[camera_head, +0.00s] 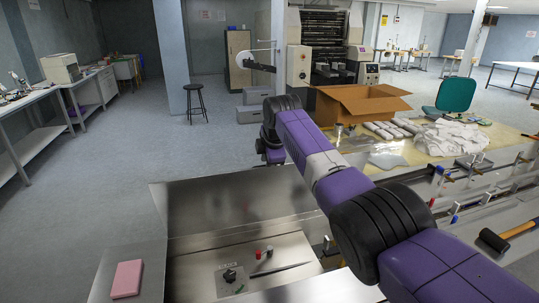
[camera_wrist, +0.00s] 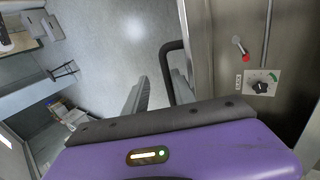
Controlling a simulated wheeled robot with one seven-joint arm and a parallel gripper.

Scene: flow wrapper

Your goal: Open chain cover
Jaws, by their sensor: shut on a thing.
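A steel chain cover (camera_head: 235,205) shows in the head view as a sloping sheet left of my arm, above a recessed steel panel. How far it stands open I cannot tell. In the wrist view a black bar handle (camera_wrist: 172,46) sits beside a steel edge right of centre. My gripper (camera_wrist: 163,92) is shut on this handle, with one grey finger on each side. The purple wrist body hides the lower part of the grip. In the head view my arm hides the gripper and handle.
The steel panel carries a black knob (camera_wrist: 261,87) and a red-tipped switch (camera_wrist: 243,53). A pink block (camera_head: 127,279) lies on the steel top at lower left. An open cardboard box (camera_head: 360,104) stands on the table behind my arm. The floor at left is clear around a stool (camera_head: 194,98).

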